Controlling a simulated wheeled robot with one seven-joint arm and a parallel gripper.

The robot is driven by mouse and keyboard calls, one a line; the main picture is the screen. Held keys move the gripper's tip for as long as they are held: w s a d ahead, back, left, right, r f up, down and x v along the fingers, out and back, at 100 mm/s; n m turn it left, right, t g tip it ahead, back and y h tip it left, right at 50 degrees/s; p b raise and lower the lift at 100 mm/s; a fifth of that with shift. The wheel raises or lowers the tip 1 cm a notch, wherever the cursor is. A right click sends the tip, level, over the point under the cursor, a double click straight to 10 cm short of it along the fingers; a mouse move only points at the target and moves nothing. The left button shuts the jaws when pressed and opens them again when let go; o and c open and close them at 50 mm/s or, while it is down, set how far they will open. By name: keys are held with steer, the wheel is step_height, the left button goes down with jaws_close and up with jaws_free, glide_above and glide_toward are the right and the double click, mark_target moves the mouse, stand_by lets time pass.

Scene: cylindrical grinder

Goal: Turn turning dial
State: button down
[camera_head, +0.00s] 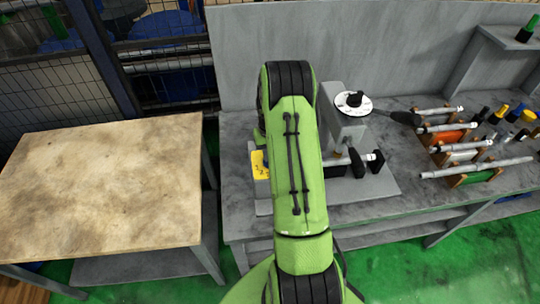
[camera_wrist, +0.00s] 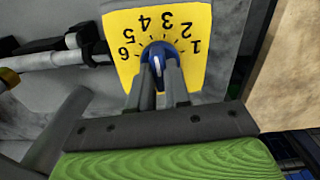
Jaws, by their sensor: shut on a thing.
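The turning dial (camera_wrist: 157,50) is a round blue knob with a white pointer mark, in the wrist view. It sits on a yellow plate (camera_wrist: 122,22) with the numbers 1 to 6, which appear upside down. My gripper (camera_wrist: 160,68) is shut on the blue knob, with its two grey fingers at the knob's lower side in the picture. The fingers hide part of the knob. In the head view the yellow plate (camera_head: 260,165) shows at the left of the machine, and my green arm hides the knob and the gripper.
The grey machine (camera_head: 345,130) carries a white dial with a black knob (camera_head: 354,99) on top. Several metal rods lie on coloured holders (camera_head: 475,175) at the right of the grey bench. A wooden table (camera_head: 100,185) stands at the left, with a narrow gap between.

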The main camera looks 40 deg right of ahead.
steer(key=shift+n+b, duration=0.35)
steer(key=shift+n, duration=0.45)
steer(key=c, duration=1.1)
jaws_free()
step_height(320, 180, up, 16)
steer(key=shift+f, duration=0.1)
